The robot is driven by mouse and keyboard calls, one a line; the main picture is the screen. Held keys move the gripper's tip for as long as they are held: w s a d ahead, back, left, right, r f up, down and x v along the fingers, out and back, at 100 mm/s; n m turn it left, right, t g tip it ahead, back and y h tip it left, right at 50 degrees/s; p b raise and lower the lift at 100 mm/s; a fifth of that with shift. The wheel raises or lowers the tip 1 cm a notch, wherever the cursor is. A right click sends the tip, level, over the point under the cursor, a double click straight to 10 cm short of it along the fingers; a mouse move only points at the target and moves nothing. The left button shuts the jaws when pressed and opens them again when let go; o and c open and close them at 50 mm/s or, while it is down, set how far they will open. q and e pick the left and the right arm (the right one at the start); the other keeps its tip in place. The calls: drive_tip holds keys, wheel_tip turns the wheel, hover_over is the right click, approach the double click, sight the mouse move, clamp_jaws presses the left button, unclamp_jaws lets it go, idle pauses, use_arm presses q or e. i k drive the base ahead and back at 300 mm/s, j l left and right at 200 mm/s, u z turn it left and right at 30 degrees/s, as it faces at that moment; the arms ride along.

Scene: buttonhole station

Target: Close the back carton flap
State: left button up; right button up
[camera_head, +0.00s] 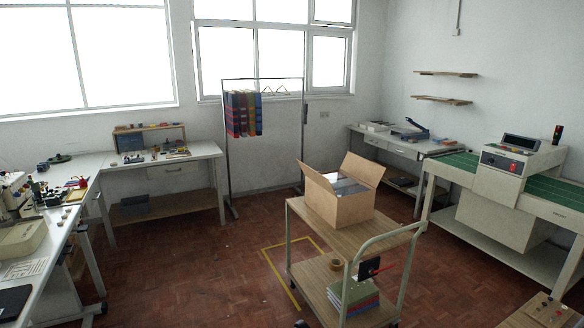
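A brown cardboard carton (340,207) stands on the top shelf of a wheeled cart (375,240). Its top is open. One flap (361,169) stands up and leans outward at the back right. Another flap (315,178) sticks up and outward at the left. Something grey and white (345,186) shows inside the carton; I cannot tell what it is. Neither of my grippers is in view.
The cart has a pale tubular handle (405,234) at its right; its lower shelf holds a tape roll (336,264) and stacked books (355,297). A garment rack (228,165) stands behind. Benches line the left and back; a green-topped machine (510,165) stands right. Floor left of the cart is clear.

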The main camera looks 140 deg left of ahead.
sight(319, 180)
drive_tip(key=u, duration=4.45)
drive_tip(key=i+j, duration=0.2)
drive_tip(key=i, duration=0.3)
